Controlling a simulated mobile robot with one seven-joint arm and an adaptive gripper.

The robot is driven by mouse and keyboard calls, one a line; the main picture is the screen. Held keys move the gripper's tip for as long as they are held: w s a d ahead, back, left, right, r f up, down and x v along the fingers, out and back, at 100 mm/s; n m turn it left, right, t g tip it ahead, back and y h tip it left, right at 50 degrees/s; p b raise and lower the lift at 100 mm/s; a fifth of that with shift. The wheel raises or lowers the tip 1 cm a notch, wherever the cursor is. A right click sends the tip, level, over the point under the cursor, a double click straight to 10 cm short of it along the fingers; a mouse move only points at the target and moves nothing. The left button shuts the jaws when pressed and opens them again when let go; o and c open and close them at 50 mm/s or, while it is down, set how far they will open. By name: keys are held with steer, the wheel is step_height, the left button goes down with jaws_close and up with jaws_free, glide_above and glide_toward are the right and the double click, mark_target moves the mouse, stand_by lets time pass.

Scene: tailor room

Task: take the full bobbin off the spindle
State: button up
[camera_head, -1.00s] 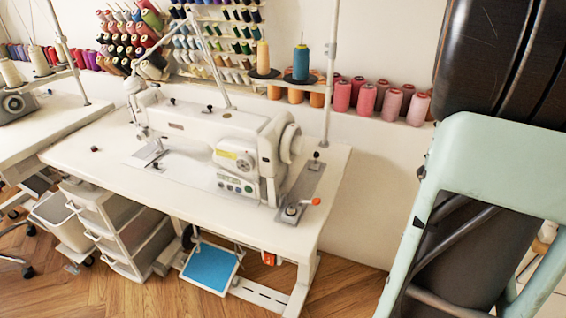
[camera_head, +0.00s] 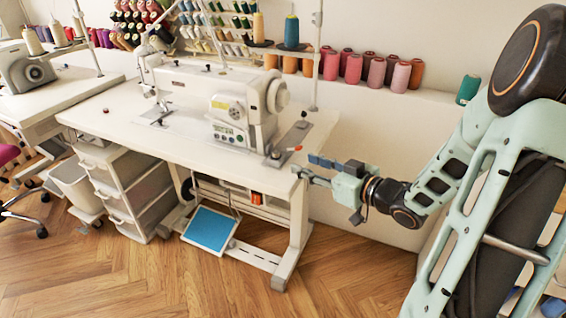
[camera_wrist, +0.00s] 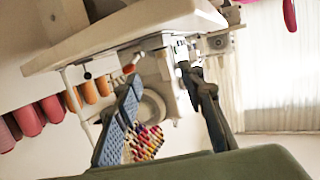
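The white sewing machine (camera_head: 215,105) stands on the white table (camera_head: 130,118). At its right end, a grey winder plate (camera_head: 290,140) carries small dark parts and an orange-red tip (camera_head: 297,149). The spindle and bobbin are too small for me to tell apart there. My gripper (camera_head: 303,164) is open and empty, just off the table's right front corner, near the winder plate. In the tilted wrist view, my gripper (camera_wrist: 159,74) shows its two fingers apart, with the table (camera_wrist: 120,35) across the top and the machine's handwheel (camera_wrist: 155,108) between the fingers.
Pink and red thread cones (camera_head: 375,72) line the ledge behind the table. A thread stand pole (camera_head: 317,60) rises behind the winder plate. A drawer unit (camera_head: 125,195) and a blue pedal (camera_head: 210,229) are below. The wooden floor (camera_head: 340,270) in front is clear.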

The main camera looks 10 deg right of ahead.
mark_target(275, 151)
steer(key=b+x, duration=0.1)
steer(key=x, duration=0.3)
steer(key=shift+w+a, duration=0.25)
steer(key=shift+a, duration=0.15)
steer(key=shift+b+x, duration=1.35)
steer(key=shift+x, duration=1.7)
steer(key=shift+d+r, duration=0.1)
steer(key=shift+r, duration=0.15)
steer(key=shift+c, duration=0.4)
steer(key=c, duration=0.8)
